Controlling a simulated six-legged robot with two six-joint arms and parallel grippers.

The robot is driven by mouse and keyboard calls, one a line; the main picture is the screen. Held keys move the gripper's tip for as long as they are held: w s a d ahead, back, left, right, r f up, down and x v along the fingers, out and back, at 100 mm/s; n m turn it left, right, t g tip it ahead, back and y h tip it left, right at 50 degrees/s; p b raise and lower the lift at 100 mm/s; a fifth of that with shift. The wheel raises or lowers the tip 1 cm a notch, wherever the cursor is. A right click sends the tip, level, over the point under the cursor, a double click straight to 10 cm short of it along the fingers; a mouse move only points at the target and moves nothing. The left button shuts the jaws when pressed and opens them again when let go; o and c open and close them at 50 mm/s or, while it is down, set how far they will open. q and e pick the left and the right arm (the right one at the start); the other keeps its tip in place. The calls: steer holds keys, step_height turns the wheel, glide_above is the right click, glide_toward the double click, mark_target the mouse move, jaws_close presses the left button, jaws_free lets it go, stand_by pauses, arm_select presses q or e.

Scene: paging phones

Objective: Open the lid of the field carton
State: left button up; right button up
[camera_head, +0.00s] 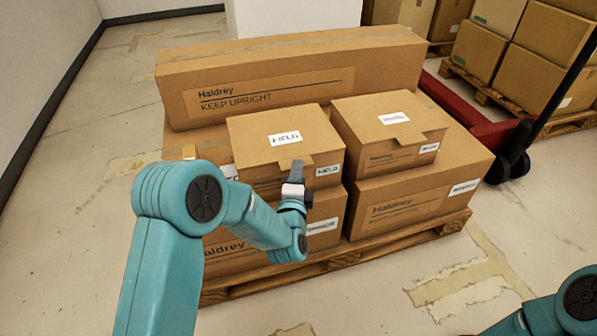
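The field carton (262,122) is a brown box with white FIELD labels on its top and front. It sits on the front of the pallet load, left of a similar carton. Its lid lies flat and shut, with a small tab at the front edge partly hidden by my gripper. My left gripper (296,170) points upward at the carton's front face, its fingertips by the tab at the lid's front edge. The fingers overlap in this view, so their opening and any contact cannot be told. My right gripper is out of view; only part of my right arm shows at the bottom right.
A similar lidded carton (375,115) stands close on the right, above larger Haldrey boxes (400,207). A long KEEP UPRIGHT box (290,72) lies behind. All rest on a wooden pallet (345,257). A red pallet truck (458,112) stands at the right. Floor in front is clear.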

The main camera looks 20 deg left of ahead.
arm_select(q)
steer(key=shift+x, duration=0.9)
steer(key=shift+d, duration=0.1)
jaws_close()
stand_by(0.7)
